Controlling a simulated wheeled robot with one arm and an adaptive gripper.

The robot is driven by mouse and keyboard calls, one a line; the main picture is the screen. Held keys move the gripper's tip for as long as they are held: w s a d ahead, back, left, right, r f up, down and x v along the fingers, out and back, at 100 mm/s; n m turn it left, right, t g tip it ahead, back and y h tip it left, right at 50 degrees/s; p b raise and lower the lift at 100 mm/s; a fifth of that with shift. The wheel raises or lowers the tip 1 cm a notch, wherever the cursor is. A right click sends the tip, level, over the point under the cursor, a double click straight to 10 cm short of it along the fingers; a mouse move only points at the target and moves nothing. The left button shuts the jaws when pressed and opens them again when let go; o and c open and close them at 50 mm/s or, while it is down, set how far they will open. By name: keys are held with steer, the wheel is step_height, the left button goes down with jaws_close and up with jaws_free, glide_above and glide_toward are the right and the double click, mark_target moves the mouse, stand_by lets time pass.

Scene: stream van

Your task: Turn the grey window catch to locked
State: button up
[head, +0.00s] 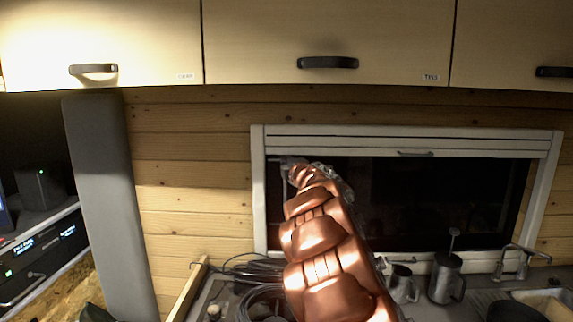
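A white-framed window (257,195) with dark glass is set in the wooden wall. My copper-coloured arm rises from the bottom of the picture and covers part of the window's left side. My gripper (292,165) is at the window's upper left, near the inner edge of the frame. It is small and mostly hidden behind my arm, so I cannot see whether its fingers are open or shut. I cannot make out the grey window catch; it may be hidden behind my gripper or arm.
Cupboards with dark handles (327,62) hang above. Below the window are coiled black cables (262,270), a metal jug (445,278) and a tap (515,262). A grey column (97,190) and rack equipment (42,245) stand at left.

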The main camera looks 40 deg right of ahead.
steer(key=shift+o, duration=1.2)
